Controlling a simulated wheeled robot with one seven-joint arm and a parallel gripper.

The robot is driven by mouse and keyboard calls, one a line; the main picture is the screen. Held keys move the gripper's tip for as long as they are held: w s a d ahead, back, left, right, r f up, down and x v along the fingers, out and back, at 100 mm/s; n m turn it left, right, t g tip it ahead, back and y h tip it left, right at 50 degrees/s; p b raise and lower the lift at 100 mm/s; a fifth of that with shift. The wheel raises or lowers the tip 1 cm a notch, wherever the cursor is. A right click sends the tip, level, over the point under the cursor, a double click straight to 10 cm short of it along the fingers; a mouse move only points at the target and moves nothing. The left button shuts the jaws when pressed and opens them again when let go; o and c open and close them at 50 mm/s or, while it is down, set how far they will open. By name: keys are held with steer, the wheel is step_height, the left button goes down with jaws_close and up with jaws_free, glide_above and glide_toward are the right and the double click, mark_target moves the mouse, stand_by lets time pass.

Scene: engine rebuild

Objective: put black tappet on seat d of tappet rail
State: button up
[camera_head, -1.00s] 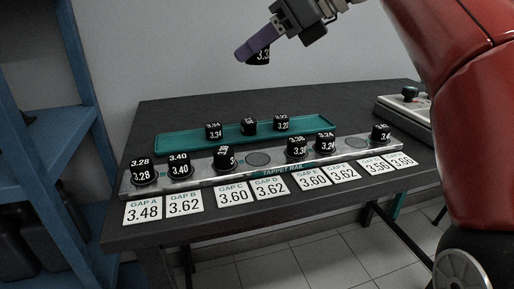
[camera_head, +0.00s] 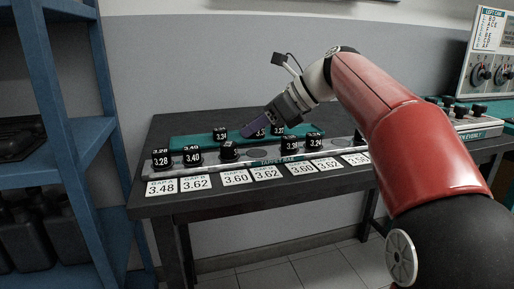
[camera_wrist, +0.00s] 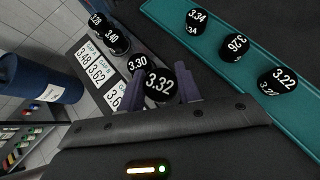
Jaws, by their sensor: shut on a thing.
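My gripper (camera_head: 254,131) is shut on a black tappet (camera_wrist: 159,82) marked 3.32, held between purple fingers. In the head view it is above the back part of the tappet rail (camera_head: 212,165), near the tray. Seat d (camera_head: 257,154) is an empty dark round seat on the rail, above the GAP D 3.62 card (camera_head: 267,173). It lies between the tappet marked 3.30 (camera_head: 229,150) and the one marked 3.38 (camera_head: 290,145). In the wrist view the 3.30 tappet (camera_wrist: 138,63) shows just behind the held one; seat d is not visible there.
The teal tray (camera_head: 180,142) behind the rail holds tappets marked 3.34 (camera_wrist: 197,19), 3.26 (camera_wrist: 235,46) and 3.22 (camera_wrist: 276,80). Tappets 3.28 (camera_head: 161,158) and 3.40 (camera_head: 193,156) stand at the rail's left. Gap cards line the front. A blue shelf (camera_head: 105,90) stands left.

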mark_target(256, 153)
steer(key=shift+f+b, duration=2)
steer(key=shift+b, duration=0.35)
steer(key=shift+r, duration=0.15)
steer(key=o, duration=1)
steer(key=shift+o, duration=0.2)
steer(key=p+v, duration=0.3)
steer(key=v, duration=0.9)
steer(key=shift+p, duration=0.3)
